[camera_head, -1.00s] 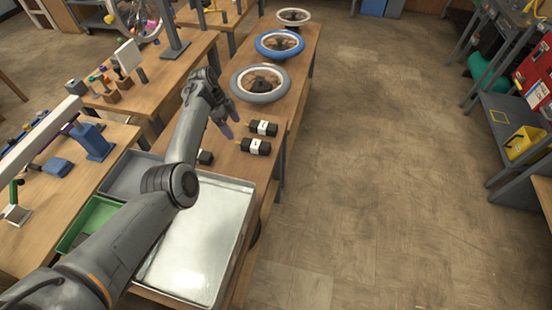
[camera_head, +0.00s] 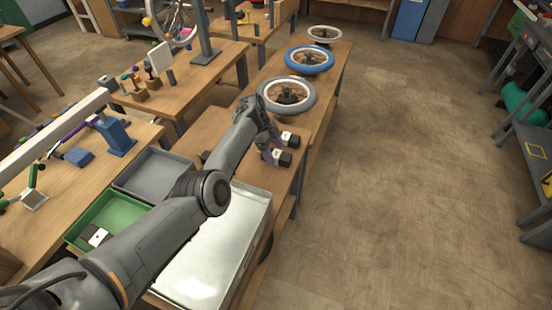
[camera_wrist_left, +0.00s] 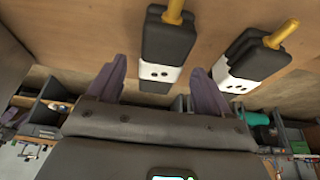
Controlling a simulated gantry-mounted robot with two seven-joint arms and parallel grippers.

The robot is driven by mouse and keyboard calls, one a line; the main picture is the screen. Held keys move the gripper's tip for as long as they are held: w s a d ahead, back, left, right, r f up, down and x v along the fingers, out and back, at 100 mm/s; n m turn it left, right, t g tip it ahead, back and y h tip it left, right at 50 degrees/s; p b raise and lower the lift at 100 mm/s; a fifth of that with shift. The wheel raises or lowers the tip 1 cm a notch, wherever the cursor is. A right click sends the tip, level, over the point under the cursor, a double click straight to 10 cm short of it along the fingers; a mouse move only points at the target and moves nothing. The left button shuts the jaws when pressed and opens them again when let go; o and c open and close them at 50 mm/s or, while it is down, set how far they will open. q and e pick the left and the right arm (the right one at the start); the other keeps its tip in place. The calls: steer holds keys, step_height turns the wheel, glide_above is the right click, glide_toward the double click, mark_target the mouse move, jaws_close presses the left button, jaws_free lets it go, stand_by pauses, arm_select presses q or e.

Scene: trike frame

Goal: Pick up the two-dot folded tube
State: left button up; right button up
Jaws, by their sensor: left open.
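Two black tubes with white dotted labels lie side by side on the bench. In the left wrist view the left tube (camera_wrist_left: 168,43) shows two dots on its label and a yellow rod at its far end. The right tube (camera_wrist_left: 253,63) also has a yellow rod; its dots are too small to count surely. In the head view they are the far tube (camera_head: 289,137) and near tube (camera_head: 284,157), partly covered by my gripper. My left gripper (camera_head: 270,148) is open above them. In the wrist view its fingers (camera_wrist_left: 158,70) stand either side of the left tube, apart from it.
A metal tray (camera_head: 215,250), a grey bin (camera_head: 150,172) and a green bin (camera_head: 115,218) lie nearer. A black-and-white piece (camera_head: 96,236) sits in the green bin. Open floor is at right.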

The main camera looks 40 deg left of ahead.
arm_select(q)
steer(key=shift+b+x, duration=0.4)
steer(key=shift+x, duration=0.75)
steer(key=shift+c, duration=0.3)
steer(key=c, duration=1.1)
steer(key=shift+r, duration=0.1)
